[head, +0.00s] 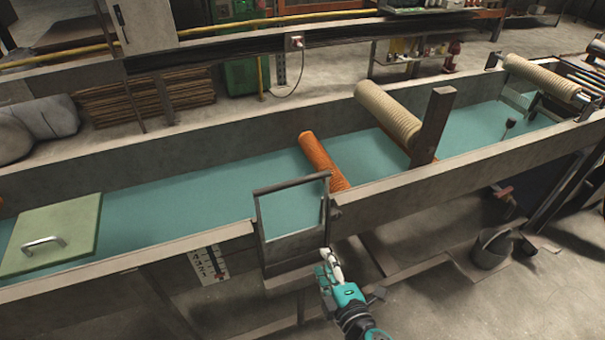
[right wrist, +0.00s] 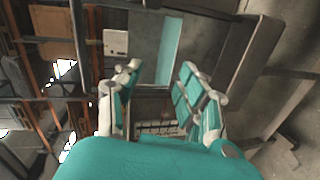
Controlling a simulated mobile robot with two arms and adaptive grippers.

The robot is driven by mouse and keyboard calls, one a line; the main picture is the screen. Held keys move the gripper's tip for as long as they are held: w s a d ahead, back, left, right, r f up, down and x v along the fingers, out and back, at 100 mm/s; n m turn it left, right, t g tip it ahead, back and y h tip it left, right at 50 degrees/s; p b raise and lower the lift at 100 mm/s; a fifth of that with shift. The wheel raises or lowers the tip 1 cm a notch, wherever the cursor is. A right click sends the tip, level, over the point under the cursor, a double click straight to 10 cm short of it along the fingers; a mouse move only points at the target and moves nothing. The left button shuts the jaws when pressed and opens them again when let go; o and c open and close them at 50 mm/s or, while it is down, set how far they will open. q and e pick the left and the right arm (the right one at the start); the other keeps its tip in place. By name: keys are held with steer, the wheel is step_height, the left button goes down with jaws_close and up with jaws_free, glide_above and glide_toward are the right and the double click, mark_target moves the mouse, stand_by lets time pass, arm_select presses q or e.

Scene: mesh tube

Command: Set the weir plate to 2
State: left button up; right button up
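The weir plate (head: 294,246) is a grey plate in a notch in the near wall of the trough, with a dark bar frame rising above it. Teal water shows through the frame. A white scale (head: 208,265) with dark marks hangs on the outer wall to its left; its figures are too small to read. My right gripper (head: 328,268) is in front of the plate, low and to its right, with no clear contact. In the right wrist view its fingers (right wrist: 158,92) are spread, with nothing clearly held between them. My left gripper is not in view.
The long concrete trough (head: 430,192) runs across the view. A green lid with a handle (head: 75,228) covers its left end. An orange mesh tube (head: 322,160) and a cream roll (head: 388,110) lie over it. A bucket (head: 491,250) stands on the floor at right.

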mark_target(293, 183)
step_height(293, 183, up, 12)
steer(key=s+a+n+t+y, duration=0.1)
steer(key=s+n+t+y, duration=0.1)
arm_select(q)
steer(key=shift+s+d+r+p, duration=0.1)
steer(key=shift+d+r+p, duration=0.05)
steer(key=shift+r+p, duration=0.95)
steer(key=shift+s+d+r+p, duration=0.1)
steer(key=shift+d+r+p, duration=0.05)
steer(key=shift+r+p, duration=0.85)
arm_select(e)
steer(key=shift+x, duration=9)
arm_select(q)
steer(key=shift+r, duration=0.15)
arm_select(e)
steer(key=shift+d, duration=0.1)
steer(key=shift+c, duration=0.5)
jaws_close()
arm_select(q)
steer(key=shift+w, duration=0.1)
arm_select(e)
steer(key=shift+w+f, duration=0.15)
